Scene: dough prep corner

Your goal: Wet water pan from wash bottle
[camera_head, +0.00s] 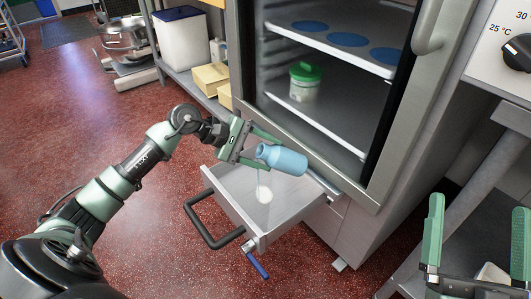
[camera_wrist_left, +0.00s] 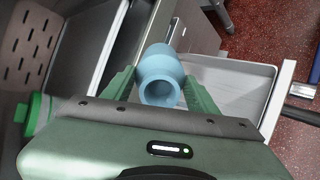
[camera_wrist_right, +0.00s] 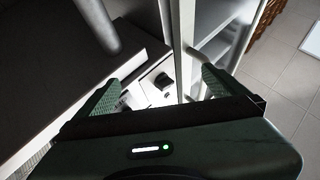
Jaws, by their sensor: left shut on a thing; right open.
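The light-blue wash bottle (camera_head: 287,161) is tilted on its side above the water pan, its neck towards the left. My left gripper (camera_head: 266,153) is shut around the bottle. In the left wrist view the bottle (camera_wrist_left: 160,72) sits between the fingers with its round mouth facing the camera. The water pan (camera_head: 232,185) is a pale drawer-like tray pulled out below the cabinet, with a dark handle in front. A faint pale streak runs below the bottle's neck to a whitish round spot (camera_head: 264,194) in the pan. My right gripper (camera_head: 478,222) is open and empty at the lower right.
The open cabinet holds a shelf (camera_head: 340,45) with several blue discs and a green-lidded jar (camera_head: 304,82) lower down. A blue-handled valve (camera_head: 257,265) sticks out at the pan's front corner. A bench (camera_head: 510,115) stands at the right. Red floor is clear at the front.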

